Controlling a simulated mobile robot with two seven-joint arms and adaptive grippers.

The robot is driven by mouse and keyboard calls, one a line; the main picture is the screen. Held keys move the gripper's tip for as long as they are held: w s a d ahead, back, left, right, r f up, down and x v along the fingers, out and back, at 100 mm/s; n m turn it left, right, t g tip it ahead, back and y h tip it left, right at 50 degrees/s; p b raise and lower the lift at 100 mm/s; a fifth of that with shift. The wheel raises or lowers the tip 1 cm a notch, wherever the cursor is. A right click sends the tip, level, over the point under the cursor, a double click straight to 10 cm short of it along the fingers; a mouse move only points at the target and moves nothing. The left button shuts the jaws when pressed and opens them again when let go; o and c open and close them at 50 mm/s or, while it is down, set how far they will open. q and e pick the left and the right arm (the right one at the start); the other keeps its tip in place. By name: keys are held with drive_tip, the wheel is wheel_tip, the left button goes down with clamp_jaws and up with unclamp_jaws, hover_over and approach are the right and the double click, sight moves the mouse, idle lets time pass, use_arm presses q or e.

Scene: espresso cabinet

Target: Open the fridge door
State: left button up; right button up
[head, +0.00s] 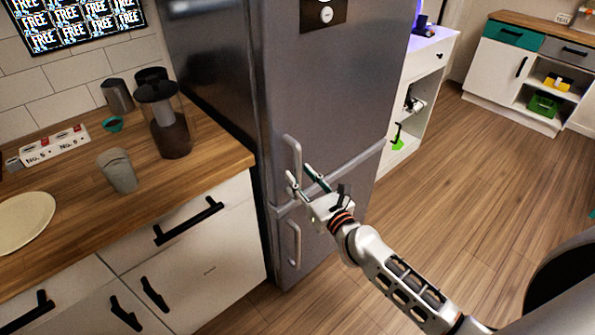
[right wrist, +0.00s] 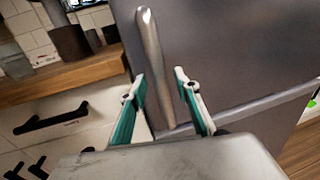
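The tall grey fridge (head: 335,95) stands in the middle of the head view with its upper and lower doors closed. The upper door has a vertical metal handle (head: 294,155) near its left edge. The lower door has a similar handle (head: 294,245). My right gripper (head: 302,177) is at the lower end of the upper handle, its fingers apart. In the right wrist view the upper handle (right wrist: 150,60) runs between the two open fingers (right wrist: 160,76), with a gap visible on the right side. I cannot tell whether a finger touches it. My left gripper is not in view.
The wooden floor (head: 480,170) at right is clear.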

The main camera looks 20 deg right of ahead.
drive_tip(key=shift+w+a, duration=0.25)
drive_tip(key=shift+w, duration=0.8)
clamp_jaws()
drive_tip(key=shift+s+d, duration=0.1)
drive_tip(key=shift+s, duration=0.05)
